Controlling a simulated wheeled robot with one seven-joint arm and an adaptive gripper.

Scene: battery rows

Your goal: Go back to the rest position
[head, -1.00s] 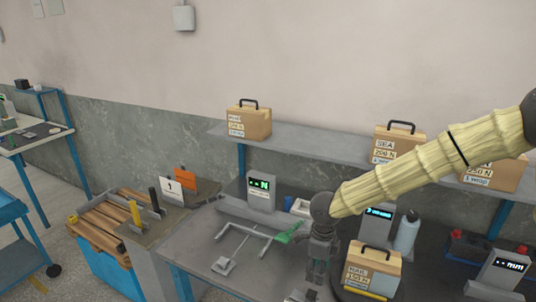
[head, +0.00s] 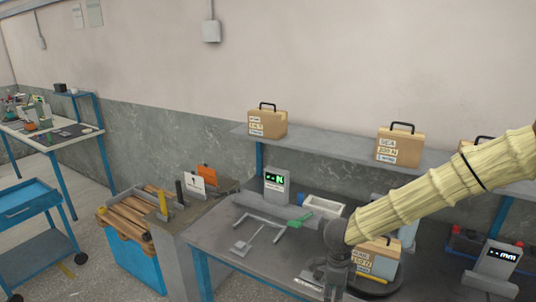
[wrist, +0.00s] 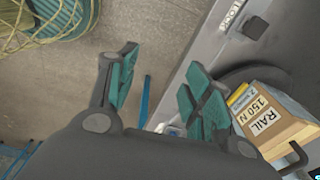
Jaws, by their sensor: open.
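My gripper (wrist: 158,92) is open and empty in the wrist view, its teal finger pads spread apart with the floor and the bench edge between and below them. In the head view my gripper (head: 335,280) hangs at the front of the grey workbench, partly cut off by the bottom edge. A box labelled RAIL 150 N (wrist: 268,115) stands just right of the fingers in the wrist view, apart from them. In the head view this box (head: 377,258) is partly hidden behind my arm and stands on a dark round plate (head: 385,288).
The grey bench (head: 215,235) carries a force display (head: 277,187), a metal frame, a green-handled tool (head: 299,220) and a white tray (head: 322,205). A shelf (head: 340,153) above holds more boxes. A wood-filled blue bin (head: 140,262) and a blue cart (head: 35,215) stand left.

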